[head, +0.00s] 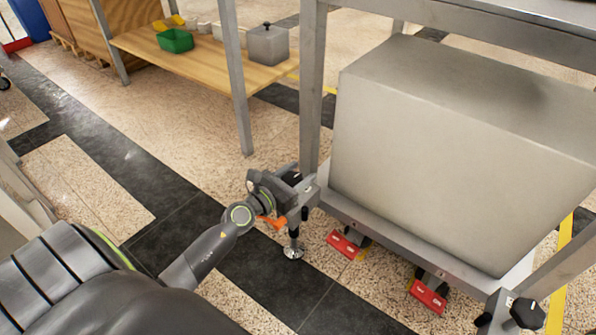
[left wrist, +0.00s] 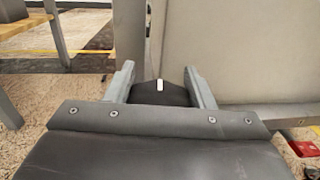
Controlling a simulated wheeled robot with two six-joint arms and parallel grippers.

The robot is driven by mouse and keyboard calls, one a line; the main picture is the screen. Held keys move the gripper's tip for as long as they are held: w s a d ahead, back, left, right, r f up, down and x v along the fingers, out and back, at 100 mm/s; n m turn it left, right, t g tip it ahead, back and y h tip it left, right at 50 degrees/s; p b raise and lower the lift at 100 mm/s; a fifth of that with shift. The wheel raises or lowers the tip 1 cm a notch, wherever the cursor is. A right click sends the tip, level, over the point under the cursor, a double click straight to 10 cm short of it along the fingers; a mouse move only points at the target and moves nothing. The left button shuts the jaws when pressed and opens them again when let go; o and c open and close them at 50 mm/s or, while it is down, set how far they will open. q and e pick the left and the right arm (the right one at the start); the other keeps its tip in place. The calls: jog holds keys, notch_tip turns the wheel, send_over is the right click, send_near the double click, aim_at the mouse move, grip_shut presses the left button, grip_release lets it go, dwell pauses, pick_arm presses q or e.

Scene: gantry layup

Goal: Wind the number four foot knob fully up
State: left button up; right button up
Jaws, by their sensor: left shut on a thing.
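My left gripper (head: 296,190) is at the near left corner of the grey metal frame, by the foot there. In the left wrist view its two fingers (left wrist: 160,80) stand on either side of a dark knob (left wrist: 148,94) with a white mark on top, and are shut on it. In the head view the gripper mostly hides this knob. Below it a threaded foot with a round silver pad (head: 293,252) reaches down at the floor. I cannot read a number on this corner. My right gripper is not in view.
A large grey box (head: 440,150) fills the frame beside the gripper. Red pedals (head: 345,244) sit under the frame's lower rail. Another black knob (head: 527,313) is at the near right corner. A wooden bench (head: 200,60) with bins stands behind. Floor to the left is clear.

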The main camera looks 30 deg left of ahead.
pick_arm(q)
jog(key=shift+r, duration=0.1)
dwell(0.3)
jog(key=o, duration=1)
